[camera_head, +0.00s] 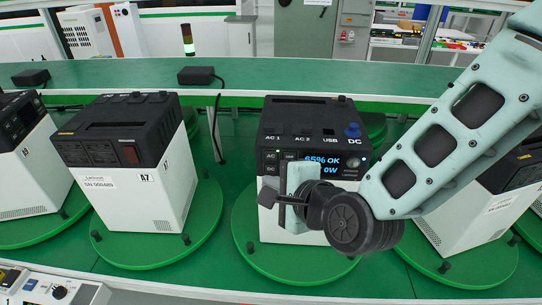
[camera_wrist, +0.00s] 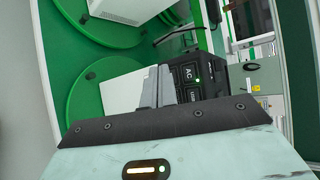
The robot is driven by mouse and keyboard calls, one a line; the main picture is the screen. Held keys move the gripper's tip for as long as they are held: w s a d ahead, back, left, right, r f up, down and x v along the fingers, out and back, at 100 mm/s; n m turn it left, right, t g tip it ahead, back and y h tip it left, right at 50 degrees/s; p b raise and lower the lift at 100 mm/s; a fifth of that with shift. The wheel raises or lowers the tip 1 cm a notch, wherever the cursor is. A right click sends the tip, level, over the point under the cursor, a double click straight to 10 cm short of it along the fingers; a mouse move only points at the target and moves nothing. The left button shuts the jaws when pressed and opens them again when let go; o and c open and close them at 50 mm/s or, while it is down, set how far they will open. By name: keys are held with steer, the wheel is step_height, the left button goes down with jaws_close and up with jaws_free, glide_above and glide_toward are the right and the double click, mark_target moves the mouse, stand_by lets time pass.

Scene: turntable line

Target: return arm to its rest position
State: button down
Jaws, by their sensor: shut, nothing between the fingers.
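My arm (camera_head: 450,150) reaches in from the upper right in the head view. My gripper (camera_head: 272,198) is in front of the middle power station (camera_head: 315,150), which has a black top, a white body and a lit screen reading about 65% OK and 0W. The gripper and wrist hide part of its front. Any gap between gripper and station is hard to judge. In the wrist view the grey fingers (camera_wrist: 158,84) are together with nothing between them, and the station's black panel with AC and USB labels (camera_wrist: 190,80) is close beside them.
Other power stations stand at left (camera_head: 125,160), far left (camera_head: 25,155) and right (camera_head: 490,200), on round green turntables (camera_head: 150,245). A green shelf (camera_head: 270,75) with black adapters (camera_head: 197,75) runs behind. A white panel edge (camera_head: 50,290) is at front left.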

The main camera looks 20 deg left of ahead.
stand_by(0.6)
steer(key=s+d+f+n+g+h+b, duration=0.1)
steer(key=s+d+n+g+h+b, duration=0.1)
steer(key=s+d+n, duration=0.3)
steer(key=s+d+f+n+g+h+b, duration=0.1)
steer(key=s+d+n+g+h+b, duration=0.1)
steer(key=d+n, duration=0.5)
steer(key=s+d+f+n+g+h+b, duration=0.1)
steer(key=s+d+n+g+h+b, duration=0.2)
steer(key=d, duration=1.1)
steer(key=s+n+h, duration=0.2)
steer(key=s+n, duration=0.1)
steer(key=s, duration=0.2)
steer(key=shift+s+d+n+g+h, duration=0.15)
steer(key=shift+d+n+g+h, duration=0.15)
steer(key=shift+n+g+h, duration=0.1)
